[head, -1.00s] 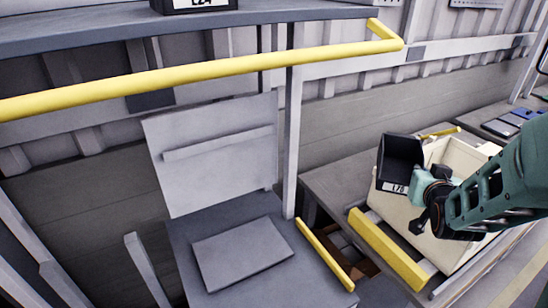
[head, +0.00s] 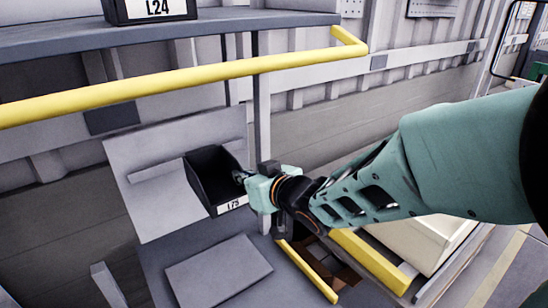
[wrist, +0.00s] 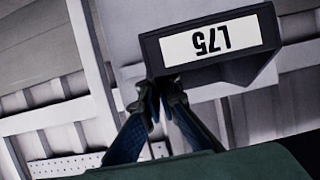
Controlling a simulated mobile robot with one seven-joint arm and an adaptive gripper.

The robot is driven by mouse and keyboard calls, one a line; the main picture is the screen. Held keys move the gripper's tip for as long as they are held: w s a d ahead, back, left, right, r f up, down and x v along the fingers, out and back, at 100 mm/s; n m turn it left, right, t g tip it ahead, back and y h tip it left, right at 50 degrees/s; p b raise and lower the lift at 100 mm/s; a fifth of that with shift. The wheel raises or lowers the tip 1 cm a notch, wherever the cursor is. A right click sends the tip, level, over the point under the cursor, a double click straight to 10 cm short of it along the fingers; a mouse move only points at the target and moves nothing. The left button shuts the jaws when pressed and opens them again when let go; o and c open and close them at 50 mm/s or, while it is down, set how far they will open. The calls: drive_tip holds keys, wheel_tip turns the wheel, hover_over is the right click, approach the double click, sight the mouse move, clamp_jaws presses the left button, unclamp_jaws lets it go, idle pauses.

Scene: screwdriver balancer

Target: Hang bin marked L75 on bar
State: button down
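The black bin marked L75 (head: 213,178) is held in the air, its open top facing up and its label toward the camera side. My gripper (head: 246,180) is shut on the bin's right side wall in the head view. In the wrist view, the fingers (wrist: 155,98) close on the edge of the bin (wrist: 210,45), whose label appears upside down.
Another black bin marked L24 (head: 150,10) stands on the grey shelf (head: 250,22). A grey table with a flat plate (head: 218,272) lies below the held bin. A cream crate (head: 425,240) and a lower yellow rail (head: 370,262) are at the right.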

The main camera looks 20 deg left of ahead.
sight(219, 159)
drive_tip(key=shift+s+a, duration=0.25)
drive_tip(key=shift+a, duration=0.25)
drive_tip(key=shift+r+b+x, duration=0.2)
drive_tip(key=shift+b+x, duration=0.15)
drive_tip(key=shift+x, duration=0.95)
drive_tip(key=shift+r+b+x, duration=0.15)
drive_tip(key=shift+b+x, duration=0.15)
drive_tip(key=shift+x, duration=1)
drive_tip(key=shift+w+a+r, duration=0.3)
drive_tip(key=shift+a+r, duration=0.05)
drive_tip(key=shift+r, duration=0.2)
drive_tip(key=shift+a, duration=0.1)
drive_tip(key=shift+a+f+y+b, duration=0.1)
drive_tip(key=shift+y+b, duration=0.2)
drive_tip(key=shift+b, duration=0.95)
drive_tip(key=shift+w+t+y+b, duration=0.25)
drive_tip(key=shift+t+b, duration=0.45)
drive_tip(key=shift+b, duration=2.05)
drive_tip(key=shift+w+a, duration=0.15)
drive_tip(key=shift+a, duration=0.15)
